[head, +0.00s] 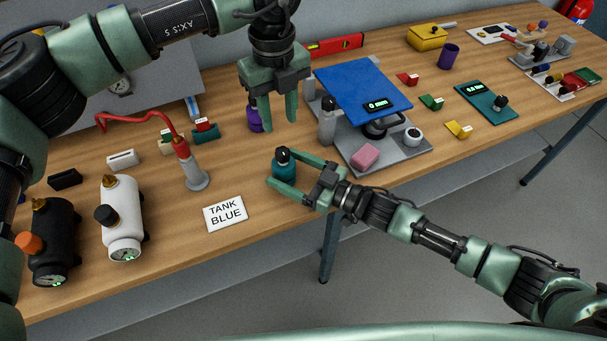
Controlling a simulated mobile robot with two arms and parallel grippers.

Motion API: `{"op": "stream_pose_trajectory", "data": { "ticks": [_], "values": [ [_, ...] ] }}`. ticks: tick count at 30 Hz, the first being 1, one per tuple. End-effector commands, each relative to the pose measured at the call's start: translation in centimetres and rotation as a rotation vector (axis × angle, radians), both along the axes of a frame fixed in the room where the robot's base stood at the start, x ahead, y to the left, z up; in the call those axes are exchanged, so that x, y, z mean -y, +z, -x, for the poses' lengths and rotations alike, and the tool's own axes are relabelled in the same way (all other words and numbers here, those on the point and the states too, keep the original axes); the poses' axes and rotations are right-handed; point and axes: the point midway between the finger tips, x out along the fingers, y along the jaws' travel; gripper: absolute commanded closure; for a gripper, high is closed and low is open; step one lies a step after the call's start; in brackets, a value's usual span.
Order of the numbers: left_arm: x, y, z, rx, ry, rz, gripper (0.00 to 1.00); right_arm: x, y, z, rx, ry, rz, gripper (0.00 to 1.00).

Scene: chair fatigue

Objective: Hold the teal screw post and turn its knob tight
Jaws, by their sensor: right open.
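The teal screw post (283,170) stands upright near the front edge of the wooden table, with a black knob (282,155) on top. My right gripper (274,168) comes in from the right, low over the table. It is open, with one finger on the far side of the post and the other on the near side; I cannot tell whether either touches it. My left gripper (278,125) points down above and behind the post. Its fingers are apart with nothing between them.
A blue plate stand (362,88) with a display stands right of the post, and a grey cylinder (326,125) close by. A purple item (253,112) is partly hidden behind my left gripper. A "TANK BLUE" card (226,212) and a pump (192,170) lie left.

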Motion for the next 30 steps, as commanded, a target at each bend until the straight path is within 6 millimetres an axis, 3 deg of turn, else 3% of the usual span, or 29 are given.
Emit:
{"op": "stream_pose_trajectory", "data": {
  "ticks": [6, 14, 22, 24, 26, 30],
  "values": [
    [0.00, 0.00, 0.01, 0.000, 0.000, 0.000, 0.64, -1.25, -0.03, -0.83, -0.001, 0.000, 0.001, 0.24],
    [0.01, 0.00, 0.00, 0.000, 0.000, 0.000, 0.64, -1.31, -0.02, -0.88, -0.001, 0.000, 0.001, 0.24],
    [0.01, 0.00, 0.00, 0.000, 0.000, 0.000, 0.64, -1.29, -0.01, -0.88, -0.001, 0.000, 0.001, 0.99],
    [0.01, 0.00, 0.00, 0.000, 0.000, 0.000, 0.64, -1.28, -0.01, -0.88, -0.001, 0.000, 0.001, 1.00],
    [0.03, 0.03, 0.01, 0.000, 0.003, 0.000, 0.48, -1.28, -0.01, -0.88, -0.001, 0.000, 0.001, 1.00],
    [0.20, 0.57, 0.08, -0.001, 0.091, 0.003, 0.48, -1.27, 0.00, -0.89, 0.000, 0.000, 0.001, 1.00]
  ]
}}
